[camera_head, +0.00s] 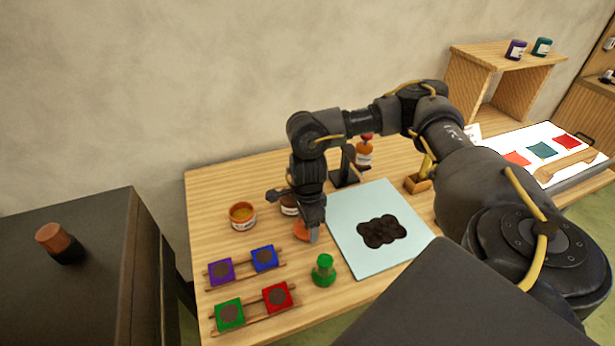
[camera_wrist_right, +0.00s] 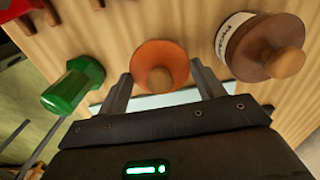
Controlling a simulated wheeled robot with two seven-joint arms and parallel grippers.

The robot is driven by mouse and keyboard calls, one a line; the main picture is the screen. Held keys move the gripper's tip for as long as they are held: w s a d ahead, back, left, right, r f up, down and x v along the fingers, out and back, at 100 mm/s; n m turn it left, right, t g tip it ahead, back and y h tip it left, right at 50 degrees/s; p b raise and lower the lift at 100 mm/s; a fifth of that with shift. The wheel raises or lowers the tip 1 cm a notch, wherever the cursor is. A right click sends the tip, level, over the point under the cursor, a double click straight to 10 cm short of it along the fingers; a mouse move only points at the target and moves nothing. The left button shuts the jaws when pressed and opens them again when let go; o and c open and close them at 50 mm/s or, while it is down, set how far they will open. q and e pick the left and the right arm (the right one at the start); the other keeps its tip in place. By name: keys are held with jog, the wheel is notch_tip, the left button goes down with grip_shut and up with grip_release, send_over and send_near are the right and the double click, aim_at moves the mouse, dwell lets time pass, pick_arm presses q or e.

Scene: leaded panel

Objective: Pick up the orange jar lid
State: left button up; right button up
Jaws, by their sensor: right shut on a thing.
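The orange jar lid (camera_head: 300,230) is at the tabletop, left of the pale blue sheet, partly hidden by my right gripper (camera_head: 312,232). In the right wrist view the orange lid (camera_wrist_right: 160,58) shows a round knob and lies between the fingers of my right gripper (camera_wrist_right: 164,88), which is shut on it. I cannot tell whether the lid still touches the table. An open jar with orange contents (camera_head: 242,214) stands to the left of the lid. My left gripper is not in view.
A green knobbed object (camera_head: 324,271) stands close in front of the lid. A lidded jar (camera_head: 290,204) is just behind it. Several coloured blocks on wooden rails, such as the red one (camera_head: 277,297), lie at front left. The pale blue sheet (camera_head: 360,200) holds a dark patch.

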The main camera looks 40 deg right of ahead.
jog(key=s+r, duration=0.1)
jog(key=r, duration=0.1)
jog(key=s+r, duration=0.2)
jog(key=shift+s+d+r, duration=0.2)
jog(key=shift+s, duration=0.1)
pick_arm(q)
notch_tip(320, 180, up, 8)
jog(key=p, duration=0.8)
pick_arm(e)
jog(key=s+r, duration=0.5)
jog(key=s, duration=0.5)
jog(key=shift+s+d, duration=0.15)
jog(key=shift+d, duration=0.2)
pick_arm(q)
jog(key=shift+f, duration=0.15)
